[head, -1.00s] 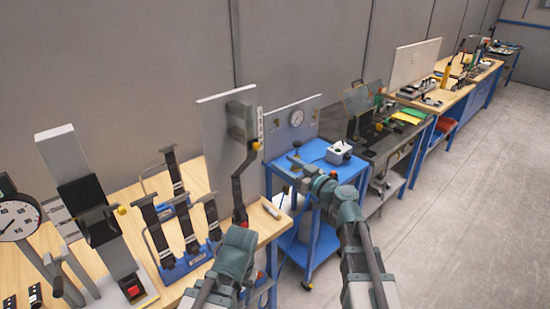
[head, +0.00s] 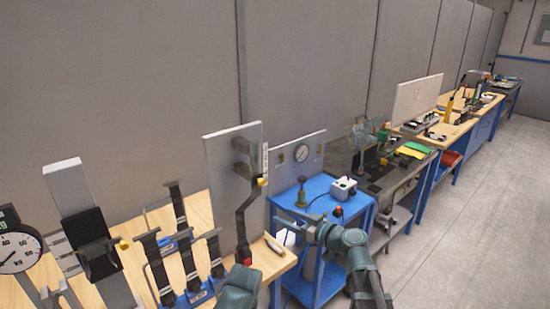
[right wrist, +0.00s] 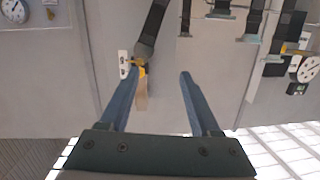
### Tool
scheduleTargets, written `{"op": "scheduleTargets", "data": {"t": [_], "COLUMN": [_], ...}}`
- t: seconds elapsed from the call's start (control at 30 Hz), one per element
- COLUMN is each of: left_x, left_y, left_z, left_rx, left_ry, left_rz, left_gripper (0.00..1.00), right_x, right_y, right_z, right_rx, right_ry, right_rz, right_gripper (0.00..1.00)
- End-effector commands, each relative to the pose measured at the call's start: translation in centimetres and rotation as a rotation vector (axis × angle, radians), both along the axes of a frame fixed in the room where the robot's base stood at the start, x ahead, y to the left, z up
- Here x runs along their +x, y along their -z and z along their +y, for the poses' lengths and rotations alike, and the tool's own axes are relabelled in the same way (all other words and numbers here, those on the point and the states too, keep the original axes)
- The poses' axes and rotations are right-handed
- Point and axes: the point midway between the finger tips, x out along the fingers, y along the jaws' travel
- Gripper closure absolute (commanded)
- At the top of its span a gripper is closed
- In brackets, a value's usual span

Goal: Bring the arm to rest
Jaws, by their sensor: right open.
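My right gripper (head: 286,228) is in front of the blue cart, at its near left corner in the head view. In the right wrist view my right gripper (right wrist: 160,82) has its two blue-grey fingers well apart, with nothing between them. Behind the left finger in that view, a dark strap (right wrist: 152,22) with a grey and yellow end hangs against a pale panel. My right arm comes up from the bottom right of the head view. A teal link of my left arm shows at the bottom edge; my left gripper is not in view.
Clear floor (head: 470,240) lies right.

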Motion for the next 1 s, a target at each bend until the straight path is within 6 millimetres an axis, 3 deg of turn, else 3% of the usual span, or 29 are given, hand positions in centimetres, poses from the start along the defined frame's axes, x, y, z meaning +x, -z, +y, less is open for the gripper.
{"op": "scheduleTargets", "data": {"t": [0.1,0.2,0.4,0.53,0.73,0.8,1.0], "left_x": [0.0,0.0,0.0,0.0,0.0,0.0,0.0], "left_y": [0.0,0.0,0.0,0.0,0.1,2.3,5.4], "left_z": [0.0,0.0,0.0,0.0,0.0,0.0,0.0], "left_rx": [0.0,0.0,0.0,0.0,0.0,0.0,0.001], "left_ry": [0.0,0.0,0.0,0.0,0.0,0.001,0.004], "left_rz": [0.0,0.0,0.0,0.0,0.0,0.0,0.0], "left_gripper": [0.5,0.5,0.5,0.5,0.5,0.5,0.5], "right_x": [-3.5,-6.6,-12.7,-15.8,-19.7,-20.3,-22.7], "right_y": [4.6,8.8,15.4,17.5,18.7,21.0,24.0], "right_z": [2.0,2.2,-1.0,-4.1,-8.9,-6.2,-1.5], "right_rx": [-0.078,-0.16,-0.342,-0.44,-0.561,-0.613,-0.749], "right_ry": [-0.071,-0.073,0.092,0.269,0.592,0.526,0.426], "right_rz": [0.231,0.463,0.889,1.08,1.267,1.255,1.237], "right_gripper": [0.36,0.36,0.36,0.36,0.36,0.36,0.36]}}
